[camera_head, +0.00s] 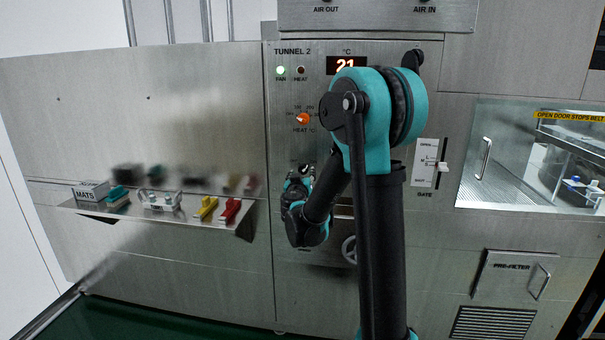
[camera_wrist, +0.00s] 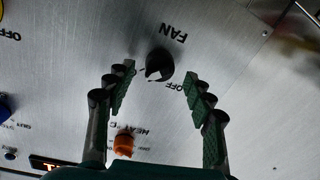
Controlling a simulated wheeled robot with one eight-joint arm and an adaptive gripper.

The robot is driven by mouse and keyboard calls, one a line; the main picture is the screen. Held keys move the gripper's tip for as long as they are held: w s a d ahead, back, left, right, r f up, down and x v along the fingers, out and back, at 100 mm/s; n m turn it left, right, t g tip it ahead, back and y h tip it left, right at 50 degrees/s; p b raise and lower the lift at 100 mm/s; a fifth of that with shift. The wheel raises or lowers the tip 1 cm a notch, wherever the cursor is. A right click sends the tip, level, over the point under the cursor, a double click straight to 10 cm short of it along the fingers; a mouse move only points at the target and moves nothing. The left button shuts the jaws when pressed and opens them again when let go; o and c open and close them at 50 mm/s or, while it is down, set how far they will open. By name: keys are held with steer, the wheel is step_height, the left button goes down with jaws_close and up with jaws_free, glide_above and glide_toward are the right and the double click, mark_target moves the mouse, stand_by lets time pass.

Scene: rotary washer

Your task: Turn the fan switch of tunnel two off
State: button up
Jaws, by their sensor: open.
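The fan switch is a black rotary knob (camera_wrist: 159,63) on the steel panel, under the word FAN, in the upside-down wrist view. An OFF mark is printed beside it. A pale pointer mark shows on the knob's lower-left side, not clearly in line with OFF. My gripper (camera_wrist: 159,76) is open, its green-padded fingers on either side of the knob, with gaps on both sides. In the head view my gripper (camera_head: 299,180) is at the Tunnel 2 panel (camera_head: 285,140) and hides the knob. The green FAN lamp (camera_head: 280,70) is lit.
An orange heat knob (camera_head: 303,118) sits above my gripper; it also shows in the wrist view (camera_wrist: 124,142). The display (camera_head: 346,65) reads 21, partly covered by my arm. A gate lever (camera_head: 442,167) is to the right. A shelf (camera_head: 150,213) with small items is left.

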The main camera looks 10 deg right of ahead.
steer(key=shift+x, duration=1)
steer(key=c, duration=1.2)
